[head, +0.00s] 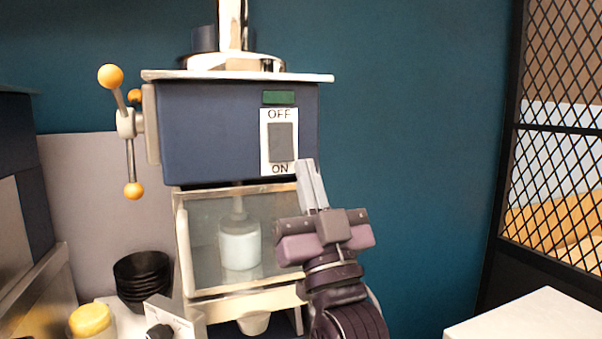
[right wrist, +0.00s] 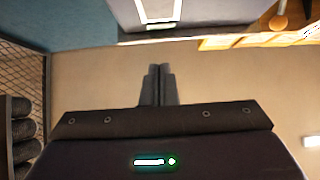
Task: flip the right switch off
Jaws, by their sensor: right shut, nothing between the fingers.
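A tall grey rocker switch (head: 281,142) sits on a white plate on the front of a dark blue machine (head: 210,135). The plate reads OFF above the rocker and ON below it. Which way the rocker is tilted I cannot tell. My right gripper (head: 307,165) points upward, with its shut, empty fingers just below and right of the plate. Contact with the machine is not clear. The right wrist view shows the shut fingers (right wrist: 158,70) and part of the white plate (right wrist: 158,10) beyond them. My left gripper is not in view.
Levers with orange knobs (head: 110,76) stick out on the machine's left. A glass front (head: 200,240) with a white container behind it is below the panel. Black stacked bowls (head: 142,272) and a yellow-lidded jar (head: 91,320) stand lower left. Right of the machine is open.

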